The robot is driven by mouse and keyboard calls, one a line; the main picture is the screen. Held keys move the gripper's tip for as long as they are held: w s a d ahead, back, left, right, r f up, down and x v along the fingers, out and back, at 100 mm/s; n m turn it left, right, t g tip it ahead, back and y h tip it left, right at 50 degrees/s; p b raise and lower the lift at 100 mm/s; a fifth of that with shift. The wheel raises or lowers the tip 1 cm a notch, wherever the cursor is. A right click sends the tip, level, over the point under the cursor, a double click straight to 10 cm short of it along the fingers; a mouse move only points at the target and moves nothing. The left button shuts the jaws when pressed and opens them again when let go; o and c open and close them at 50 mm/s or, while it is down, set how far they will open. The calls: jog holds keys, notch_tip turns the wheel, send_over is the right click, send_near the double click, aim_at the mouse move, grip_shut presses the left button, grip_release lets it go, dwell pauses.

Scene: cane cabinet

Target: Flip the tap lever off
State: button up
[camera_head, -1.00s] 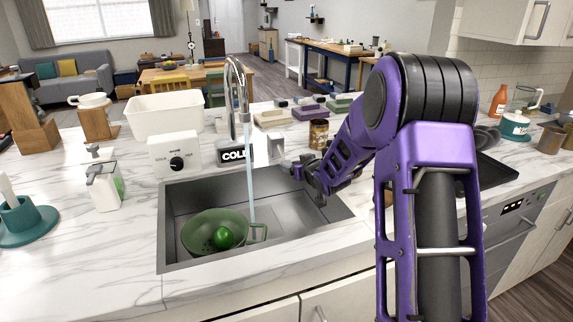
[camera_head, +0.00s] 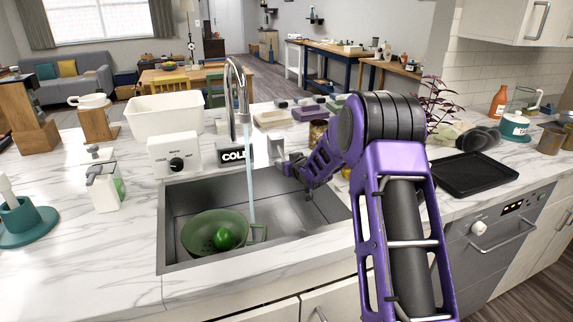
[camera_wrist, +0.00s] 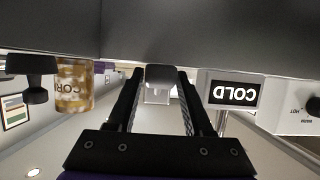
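The tap (camera_head: 233,105) is a tall chrome arch behind the sink (camera_head: 300,215). A small light-grey block, apparently the tap lever (camera_head: 275,150), stands right of the COLD sign (camera_head: 234,156). My gripper (camera_head: 284,166) is just right of it, low over the sink's back edge. In the wrist view, which is upside down, my gripper (camera_wrist: 160,78) has its fingers apart, with the lever (camera_wrist: 160,73) at the gap between the fingertips. Contact cannot be told.
A white box with a dial (camera_head: 174,154) stands left of the sign. A jar (camera_head: 318,133) is behind my arm; its CORN label shows in the wrist view (camera_wrist: 73,87). A black tray (camera_head: 475,174) lies right. The soap bottle (camera_head: 104,187) is left.

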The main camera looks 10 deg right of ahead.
grip_shut()
dwell(1.1)
